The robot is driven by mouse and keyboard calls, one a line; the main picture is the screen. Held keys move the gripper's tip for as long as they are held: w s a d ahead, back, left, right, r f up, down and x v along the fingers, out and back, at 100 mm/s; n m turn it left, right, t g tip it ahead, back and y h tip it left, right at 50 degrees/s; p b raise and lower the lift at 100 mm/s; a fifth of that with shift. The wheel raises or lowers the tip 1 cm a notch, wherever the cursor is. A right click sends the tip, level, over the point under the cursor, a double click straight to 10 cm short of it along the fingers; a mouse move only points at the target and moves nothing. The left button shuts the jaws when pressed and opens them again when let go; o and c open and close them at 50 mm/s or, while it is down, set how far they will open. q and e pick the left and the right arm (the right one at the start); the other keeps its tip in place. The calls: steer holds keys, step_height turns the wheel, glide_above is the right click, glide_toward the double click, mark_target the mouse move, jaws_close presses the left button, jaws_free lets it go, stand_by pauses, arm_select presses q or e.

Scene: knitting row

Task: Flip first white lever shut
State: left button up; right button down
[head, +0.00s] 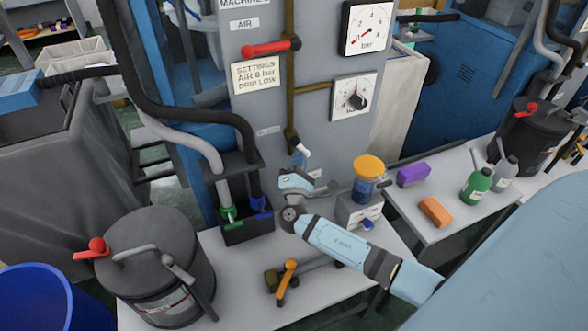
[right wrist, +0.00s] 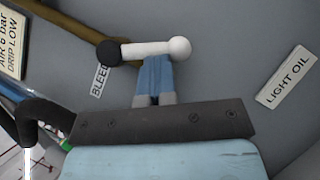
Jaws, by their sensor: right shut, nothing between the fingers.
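The white lever (right wrist: 148,49) shows in the right wrist view as a short white bar with a black hub at its left end and a round white knob at its right end. In the head view a small part of the white lever (head: 302,149) shows on the grey machine panel, above my right gripper (head: 299,161). My right gripper's blue fingers (right wrist: 154,62) are shut and empty, with their tips just below the middle of the bar. I cannot tell whether they touch it. My left gripper is not in view.
A brown pipe (head: 289,90) runs down the panel, with a red lever (head: 271,47) higher up. A blue jar with a yellow lid (head: 368,180) stands right of my right wrist. A dark holder with hoses (head: 247,228) stands to its left. A yellow-handled valve (head: 287,281) lies below.

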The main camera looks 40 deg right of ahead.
arm_select(q)
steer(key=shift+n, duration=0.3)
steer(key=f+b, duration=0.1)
steer(key=b, duration=0.1)
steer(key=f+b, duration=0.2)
steer(key=b, duration=0.1)
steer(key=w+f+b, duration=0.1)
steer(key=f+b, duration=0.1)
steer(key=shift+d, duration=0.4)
arm_select(e)
steer(key=d+r+n+t+y, duration=0.1)
steer(key=n+t+y, duration=0.1)
steer(key=n, duration=0.4)
steer(key=d+r+n+t+y, duration=0.1)
steer(key=d+n+t+y, duration=0.1)
steer(key=n, duration=0.4)
steer(key=s+d+n+t+y, duration=0.1)
steer(key=n+t+y, duration=0.3)
steer(key=n+y, duration=0.1)
steer(key=shift+d+r+n, duration=0.2)
steer(key=shift+r+n, duration=0.2)
steer(key=shift+n, duration=0.2)
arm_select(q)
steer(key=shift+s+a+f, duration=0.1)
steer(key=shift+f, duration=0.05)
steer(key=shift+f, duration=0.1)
